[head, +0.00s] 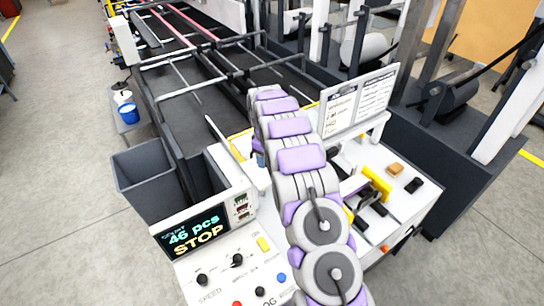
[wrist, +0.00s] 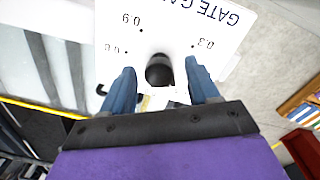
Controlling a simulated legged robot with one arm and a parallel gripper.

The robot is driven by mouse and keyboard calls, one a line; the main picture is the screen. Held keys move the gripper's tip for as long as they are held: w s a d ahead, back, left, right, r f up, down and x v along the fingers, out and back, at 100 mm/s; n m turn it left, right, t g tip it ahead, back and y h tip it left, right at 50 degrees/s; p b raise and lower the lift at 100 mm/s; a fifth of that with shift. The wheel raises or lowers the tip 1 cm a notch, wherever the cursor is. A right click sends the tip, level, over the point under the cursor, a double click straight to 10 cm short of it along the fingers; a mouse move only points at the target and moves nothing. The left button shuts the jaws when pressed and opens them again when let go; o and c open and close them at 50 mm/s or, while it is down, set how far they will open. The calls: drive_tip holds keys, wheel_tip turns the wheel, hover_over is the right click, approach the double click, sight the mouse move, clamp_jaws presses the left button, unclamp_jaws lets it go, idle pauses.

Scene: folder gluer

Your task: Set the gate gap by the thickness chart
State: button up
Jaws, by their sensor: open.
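In the wrist view, a white plate (wrist: 172,28) shows upside-down lettering starting "GATE GA", with numbers such as 0.3 around a dark round knob (wrist: 159,70). My gripper (wrist: 158,78) has its two blue fingers apart, one on each side of the knob, with visible gaps. I cannot tell where the knob points. In the head view, a white board with printed lines, likely the thickness chart (head: 358,101), stands right of my arm; its small text is not readable. My arm hides the dial and most of my gripper there.
A control panel (head: 240,277) with knobs and buttons is at the front; its display (head: 195,232) reads "46 pcs STOP". A grey bin (head: 148,180) stands at left. A tan block (head: 395,169) and a black item (head: 414,185) lie on the white deck at right.

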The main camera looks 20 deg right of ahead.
wheel_tip(320, 180, up, 18)
drive_tip(key=shift+s+a+f, duration=0.2)
drive_tip(key=shift+s+a, duration=0.05)
drive_tip(key=shift+s, duration=0.05)
idle(0.3)
drive_tip(key=f+m, duration=0.5)
drive_tip(key=f+m+b, duration=0.1)
drive_tip(key=f+m, duration=0.4)
drive_tip(key=f, duration=0.1)
drive_tip(key=f+m, duration=0.5)
drive_tip(key=f, duration=0.1)
drive_tip(key=shift+w+d+f+m, duration=0.15)
drive_tip(key=shift+w+d+m, duration=0.15)
drive_tip(key=shift+w+d, duration=0.05)
idle(0.5)
